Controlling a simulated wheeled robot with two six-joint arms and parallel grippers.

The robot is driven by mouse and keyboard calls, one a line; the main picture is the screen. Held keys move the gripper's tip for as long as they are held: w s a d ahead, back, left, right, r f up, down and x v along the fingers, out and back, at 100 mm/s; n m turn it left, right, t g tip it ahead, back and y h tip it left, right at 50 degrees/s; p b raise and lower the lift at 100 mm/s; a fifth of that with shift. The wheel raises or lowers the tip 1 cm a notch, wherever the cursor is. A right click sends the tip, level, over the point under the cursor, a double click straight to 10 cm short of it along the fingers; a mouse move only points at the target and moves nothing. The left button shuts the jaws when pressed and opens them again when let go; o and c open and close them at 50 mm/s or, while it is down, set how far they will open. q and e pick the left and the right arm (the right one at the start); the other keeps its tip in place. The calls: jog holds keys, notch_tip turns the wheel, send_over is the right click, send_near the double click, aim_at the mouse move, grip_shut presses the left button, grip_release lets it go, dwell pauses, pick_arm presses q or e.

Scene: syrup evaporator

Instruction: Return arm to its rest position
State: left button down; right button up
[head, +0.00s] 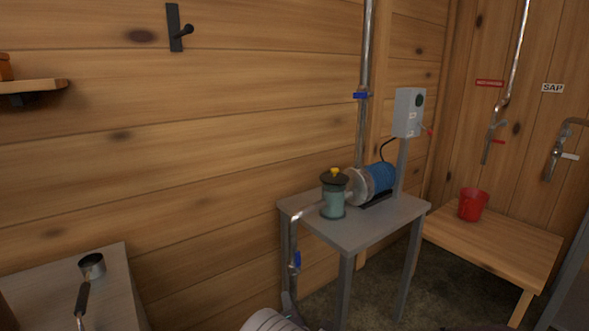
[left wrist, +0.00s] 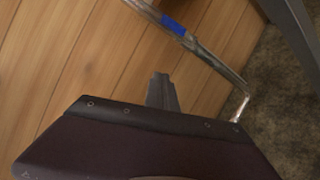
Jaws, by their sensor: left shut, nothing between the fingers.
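My left gripper (left wrist: 161,84) shows in the left wrist view as dark fingers closed together, with nothing between them. Behind them are wall planks and a metal pipe (left wrist: 205,52) with a blue band; the gripper looks apart from both. In the head view only a small part of my arm shows at the bottom edge, below the grey pump table (head: 350,228), and I cannot make out the fingertips clearly there. My right gripper is in neither view.
A pump with a blue motor (head: 378,178) and a strainer jar (head: 333,197) stand on the table. A grey switch box (head: 409,112) is behind. A red bucket (head: 473,204) sits on a wooden bench (head: 500,250). A dipper (head: 91,265) rests on the left counter (head: 118,290).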

pick_arm(q)
jog(key=s+a+n+g+y, duration=0.2)
jog(key=a+n+g, duration=0.1)
jog(key=a+n, duration=0.3)
jog(key=s+a+n+g+y, duration=0.3)
jog(key=a+n, duration=0.1)
jog(key=a, duration=0.4)
jog(key=s+a+f+n+g, duration=0.2)
jog(key=s+a+n+g, duration=0.55)
jog(key=s+n, duration=0.35)
jog(key=s+d+f+n+g+h, duration=0.1)
jog(key=s+d+n+g+h, duration=0.15)
jog(key=s+n+h, duration=0.75)
jog(key=s+d+r+n+p, duration=0.1)
jog(key=r+n+p, duration=0.7)
jog(key=r+p, duration=0.8)
jog(key=s+d+r+n+t+p, duration=0.1)
jog(key=s+d+r+n+p, duration=0.1)
jog(key=r+n+p, duration=0.6)
notch_tip(320, 180, up, 9)
jog(key=p, duration=0.7)
jog(key=shift+s+y+p, duration=0.2)
jog(key=shift+y+p, duration=0.15)
jog(key=shift+y, duration=0.05)
jog(key=shift+d, duration=0.1)
